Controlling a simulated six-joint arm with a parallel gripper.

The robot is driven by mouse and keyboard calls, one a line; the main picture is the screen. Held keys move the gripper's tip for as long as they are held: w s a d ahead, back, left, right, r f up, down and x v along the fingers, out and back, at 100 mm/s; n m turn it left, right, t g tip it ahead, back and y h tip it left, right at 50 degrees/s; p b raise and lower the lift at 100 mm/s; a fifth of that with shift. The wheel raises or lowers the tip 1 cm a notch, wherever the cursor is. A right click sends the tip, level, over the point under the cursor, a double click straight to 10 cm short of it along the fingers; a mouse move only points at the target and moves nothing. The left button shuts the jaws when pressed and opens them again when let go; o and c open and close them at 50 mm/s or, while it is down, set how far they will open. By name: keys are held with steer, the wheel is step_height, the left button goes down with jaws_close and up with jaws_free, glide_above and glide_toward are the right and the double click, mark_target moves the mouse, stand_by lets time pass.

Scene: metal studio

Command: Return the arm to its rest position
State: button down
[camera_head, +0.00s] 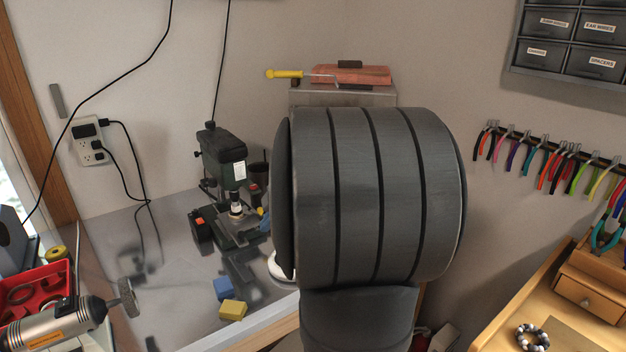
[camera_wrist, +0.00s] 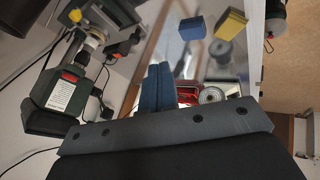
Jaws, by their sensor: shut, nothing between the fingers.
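My gripper (camera_wrist: 157,88) shows in the wrist view as two blue fingers side by side, shut with nothing between them. It points over the grey bench, with the drill press to its left and two small blocks to its upper right. In the head view my own dark, thick arm link fills the middle, standing upright. It hides my gripper there and part of the bench behind it.
A green drill press (camera_head: 222,160) stands on the grey bench (camera_head: 175,275). A blue block (camera_head: 223,289) and a yellow block (camera_head: 233,310) lie near its front edge. A red tray (camera_head: 35,290) and rotary tool (camera_head: 60,325) are at left, a wooden bench (camera_head: 520,300) at right.

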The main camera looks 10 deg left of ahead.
steer(key=shift+f, duration=0.1)
glide_toward(238, 244)
step_height(238, 244, down, 3)
steer(key=s, duration=0.2)
steer(key=shift+w+a+f, duration=0.1)
steer(key=shift+w+a, duration=0.55)
steer(key=shift+w+a+f, duration=0.15)
steer(key=shift+w+a, duration=0.45)
steer(key=shift+w, duration=0.1)
